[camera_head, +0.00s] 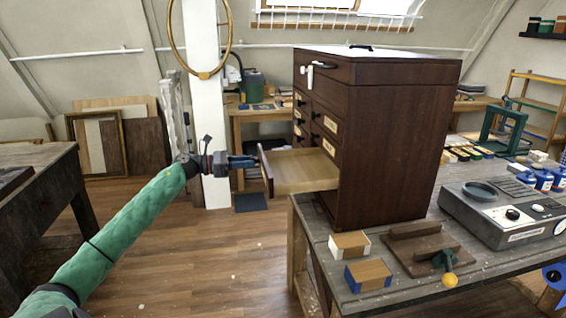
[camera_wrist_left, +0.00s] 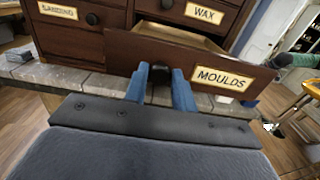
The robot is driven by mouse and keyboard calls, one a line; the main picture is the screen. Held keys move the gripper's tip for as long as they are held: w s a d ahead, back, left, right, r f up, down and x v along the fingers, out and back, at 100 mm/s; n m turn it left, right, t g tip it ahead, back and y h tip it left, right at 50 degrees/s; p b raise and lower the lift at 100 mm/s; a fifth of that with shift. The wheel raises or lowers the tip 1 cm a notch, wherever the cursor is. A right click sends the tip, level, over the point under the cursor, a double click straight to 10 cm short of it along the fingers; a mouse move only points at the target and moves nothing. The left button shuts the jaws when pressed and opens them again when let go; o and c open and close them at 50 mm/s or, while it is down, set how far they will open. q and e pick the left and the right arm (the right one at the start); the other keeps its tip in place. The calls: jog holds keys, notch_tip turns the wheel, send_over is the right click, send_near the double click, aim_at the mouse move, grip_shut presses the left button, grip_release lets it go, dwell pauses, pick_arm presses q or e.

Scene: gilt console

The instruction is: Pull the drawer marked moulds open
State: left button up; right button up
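The dark wooden cabinet (camera_head: 395,140) stands on the bench. Its lower drawer (camera_head: 300,172) is pulled out to the left, and its pale inside shows, empty as far as I can see. In the left wrist view the drawer front (camera_wrist_left: 145,50) carries a label reading MOULDS (camera_wrist_left: 224,79). My left gripper (camera_head: 252,161) is at the outer face of this front. In the wrist view its blue fingers (camera_wrist_left: 161,88) stand on either side of the dark knob (camera_wrist_left: 160,74) and appear closed on it.
Closed drawers marked WAX (camera_wrist_left: 204,13) and another label are beside and above. On the bench are two small boxes (camera_head: 350,244), a wooden fixture (camera_head: 425,250) and a grey machine (camera_head: 510,215). A dark table (camera_head: 45,210) stands at left. Floor left of the drawer is clear.

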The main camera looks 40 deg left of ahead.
pick_arm(q)
jog(key=o, duration=0.4)
jog(key=shift+a, duration=0.1)
pick_arm(e)
jog(key=shift+f, duration=0.2)
notch_tip(320, 180, down, 3)
jog(key=b, duration=0.3)
jog(key=shift+f+b, duration=0.1)
jog(key=shift+b, duration=0.25)
pick_arm(q)
jog(key=shift+v, duration=5.95)
pick_arm(e)
jog(key=shift+f, duration=0.15)
